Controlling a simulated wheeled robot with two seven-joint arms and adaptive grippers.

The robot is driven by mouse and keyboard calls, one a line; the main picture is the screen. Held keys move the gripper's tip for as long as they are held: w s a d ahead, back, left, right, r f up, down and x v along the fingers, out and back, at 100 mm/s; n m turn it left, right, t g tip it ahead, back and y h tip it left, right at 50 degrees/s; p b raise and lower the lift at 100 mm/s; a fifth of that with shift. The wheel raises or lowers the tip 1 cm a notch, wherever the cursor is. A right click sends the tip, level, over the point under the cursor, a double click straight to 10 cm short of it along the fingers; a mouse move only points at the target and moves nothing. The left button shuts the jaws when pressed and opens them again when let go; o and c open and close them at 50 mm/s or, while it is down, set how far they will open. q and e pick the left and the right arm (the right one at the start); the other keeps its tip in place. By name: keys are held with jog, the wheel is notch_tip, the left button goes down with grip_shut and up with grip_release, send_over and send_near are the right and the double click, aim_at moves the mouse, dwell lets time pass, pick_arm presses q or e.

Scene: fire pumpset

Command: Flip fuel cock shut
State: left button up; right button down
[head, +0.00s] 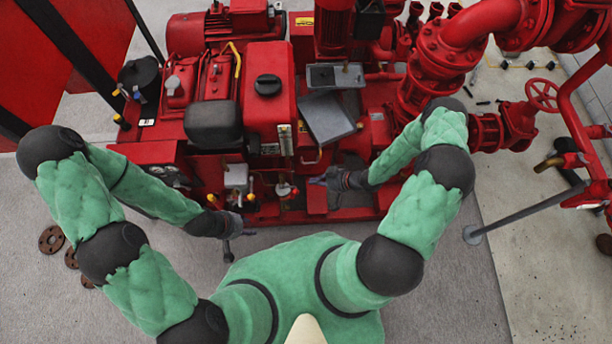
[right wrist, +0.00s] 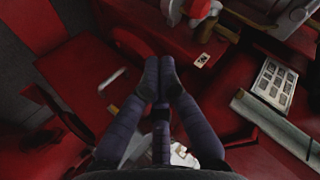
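I cannot tell surely which fitting is the fuel cock. A small valve-like fitting (head: 284,190) with a pale top stands at the front of the red pumpset. A yellow-tipped lever (head: 251,197) stands left of it. My right gripper (head: 314,181) is to the right of that fitting, apart from it and pointing left.
The red engine (head: 268,110) stands behind the fittings. Red pipes and a handwheel (head: 542,94) are at the right. Rusty discs (head: 52,239) lie on the left floor. The floor in front is mostly clear.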

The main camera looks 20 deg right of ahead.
jog(key=shift+s+d+f, duration=0.45)
jog(key=shift+s+d, duration=0.05)
jog(key=shift+d, duration=0.2)
jog(key=shift+a, duration=0.1)
